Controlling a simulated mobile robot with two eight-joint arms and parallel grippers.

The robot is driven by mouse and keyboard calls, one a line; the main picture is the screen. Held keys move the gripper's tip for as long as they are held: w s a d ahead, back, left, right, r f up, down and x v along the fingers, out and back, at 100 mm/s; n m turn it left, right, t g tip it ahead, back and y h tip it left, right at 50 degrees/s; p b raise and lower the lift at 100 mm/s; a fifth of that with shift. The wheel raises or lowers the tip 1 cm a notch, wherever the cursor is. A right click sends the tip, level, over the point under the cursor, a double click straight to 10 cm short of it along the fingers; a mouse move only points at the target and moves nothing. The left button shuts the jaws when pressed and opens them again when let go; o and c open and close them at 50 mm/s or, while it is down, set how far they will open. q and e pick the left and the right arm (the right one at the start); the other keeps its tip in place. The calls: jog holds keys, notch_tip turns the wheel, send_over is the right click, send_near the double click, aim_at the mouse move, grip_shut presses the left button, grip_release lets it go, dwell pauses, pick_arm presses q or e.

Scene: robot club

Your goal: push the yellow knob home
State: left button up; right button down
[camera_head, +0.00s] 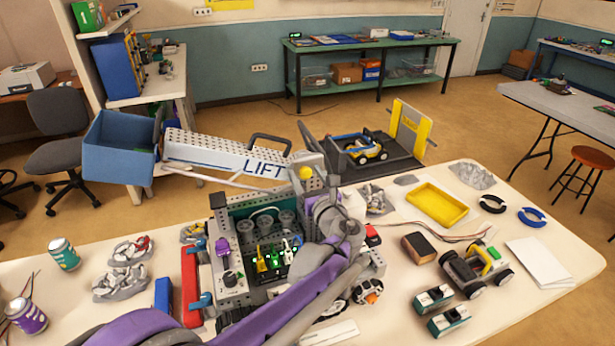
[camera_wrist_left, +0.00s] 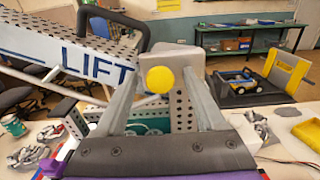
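The yellow knob (camera_head: 306,173) is a small round ball at the upper end of the grey perforated robot frame (camera_head: 220,222), near the base of the white arm marked LIFT (camera_head: 225,152). In the left wrist view the knob (camera_wrist_left: 160,80) shows near the middle, between the two grey fingers. My left gripper (camera_wrist_left: 161,95) is open, with a finger on either side of the knob and no clear contact. In the head view my purple left arm comes up from the lower left to the frame, and its gripper is partly hidden there. My right gripper is not in view.
A blue bin (camera_head: 120,147) hangs at the LIFT arm's left end. A yellow tray (camera_head: 437,204), a wheeled robot (camera_head: 476,268) and loose parts crowd the table's right side. A dark platform (camera_head: 375,165) stands behind the frame.

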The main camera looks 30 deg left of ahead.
pick_arm(q)
jog(key=shift+s+d, duration=0.1)
jog(key=shift+d, duration=0.05)
jog(key=b+v, duration=0.1)
jog(key=v, duration=0.9)
jog(key=shift+s+d, duration=0.2)
jog(key=shift+s, duration=0.1)
